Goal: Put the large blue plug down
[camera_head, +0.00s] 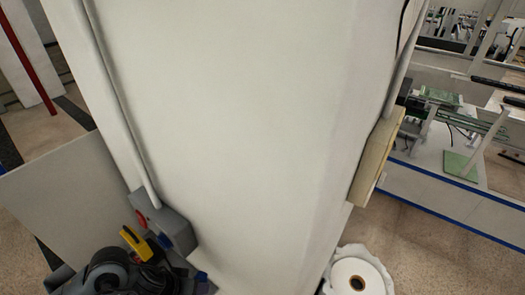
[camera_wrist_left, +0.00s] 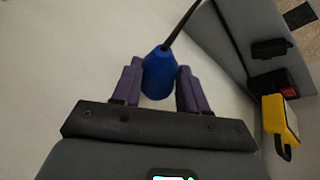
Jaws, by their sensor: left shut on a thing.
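The large blue plug (camera_wrist_left: 158,80) shows in the left wrist view, with a black cable running up from its narrow end. My left gripper (camera_wrist_left: 159,67) is shut on it, one purple finger at each side. The plug is in front of a plain pale surface; I cannot tell whether it touches that surface. In the head view my dark left arm (camera_head: 112,272) is at the bottom left, and its fingers are hard to make out. My right gripper is not in view.
A broad white column (camera_head: 240,120) fills the middle. On it is a grey box (camera_head: 172,228) with a red switch (camera_head: 142,219) and a yellow part (camera_head: 135,242) close to my left arm. A cream box (camera_head: 376,160) is on the right side. A blue-edged bench (camera_head: 440,190) stands beyond.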

